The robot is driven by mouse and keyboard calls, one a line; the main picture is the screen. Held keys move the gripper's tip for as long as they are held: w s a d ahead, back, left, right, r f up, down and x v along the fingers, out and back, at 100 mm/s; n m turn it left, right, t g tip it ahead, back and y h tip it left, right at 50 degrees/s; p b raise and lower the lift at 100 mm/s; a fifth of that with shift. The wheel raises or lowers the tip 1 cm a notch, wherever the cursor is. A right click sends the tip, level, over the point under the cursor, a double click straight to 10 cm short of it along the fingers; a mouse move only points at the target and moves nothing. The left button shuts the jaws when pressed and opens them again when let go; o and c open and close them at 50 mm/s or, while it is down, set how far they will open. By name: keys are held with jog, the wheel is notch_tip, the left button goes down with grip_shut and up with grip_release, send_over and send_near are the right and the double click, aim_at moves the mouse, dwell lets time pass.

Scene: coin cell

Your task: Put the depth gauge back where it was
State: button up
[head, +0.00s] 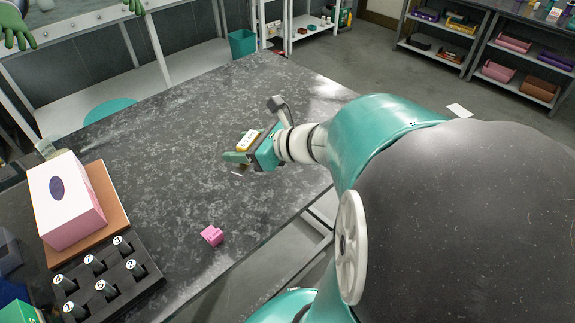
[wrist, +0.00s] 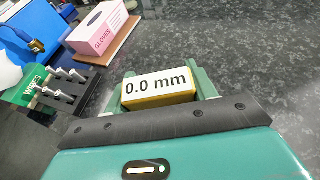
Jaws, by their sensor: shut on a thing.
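The depth gauge (head: 248,140) is a yellow block with a white face. In the wrist view the gauge (wrist: 158,86) reads "0.0 mm" and sits between my green fingers. My gripper (head: 243,152) is shut on it and holds it over the dark stone worktop (head: 180,140). A small pale part shows just below the gripper in the head view; I cannot tell whether it belongs to the gauge. The gauge's underside is hidden in the wrist view.
A black rack with numbered posts (head: 130,247) stands at front left. Behind it a pink and white glove box (head: 80,190) sits on a brown board (head: 110,205). A small pink block (head: 212,235) lies near the front edge. The middle of the worktop is clear.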

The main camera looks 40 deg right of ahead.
jog(key=d+f, duration=0.2)
jog(key=d, duration=0.2)
jog(key=d+f, duration=0.3)
jog(key=d, duration=0.1)
jog(key=d+f, duration=0.3)
jog(key=d, duration=0.1)
jog(key=shift+w+d+f, duration=0.25)
jog(key=shift+d, duration=0.1)
jog(key=shift+d+f, duration=0.3)
jog(key=shift+f, duration=0.05)
jog(key=shift+w+d+f, duration=0.1)
jog(key=shift+f, duration=1.5)
jog(key=shift+f, duration=0.15)
jog(key=o, duration=1.2)
